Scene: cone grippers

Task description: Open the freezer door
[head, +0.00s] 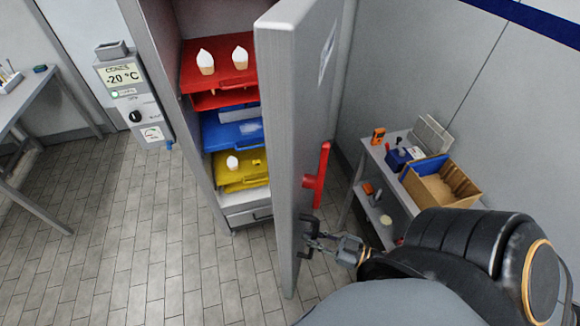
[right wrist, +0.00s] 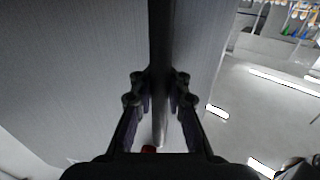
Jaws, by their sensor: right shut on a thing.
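The grey freezer door (head: 282,170) stands wide open, swung out to the right of the cabinet. Its outer face carries a red handle (head: 317,178). My right gripper (head: 308,237) is at the door, below the red handle, and is shut on the door. In the right wrist view its two fingertips (right wrist: 160,92) lie on either side of a narrow dark vertical strip of the door (right wrist: 160,45). A bit of red shows low between the fingers. The exact contact is partly hidden in the head view. My left gripper is not in view.
Inside the freezer are a red crate (head: 222,72), a blue crate (head: 225,130) and a yellow crate (head: 243,178), with white-topped cones. A shelf table (head: 398,190) with a box (head: 440,187) stands right of the door. Tiled floor at left is clear.

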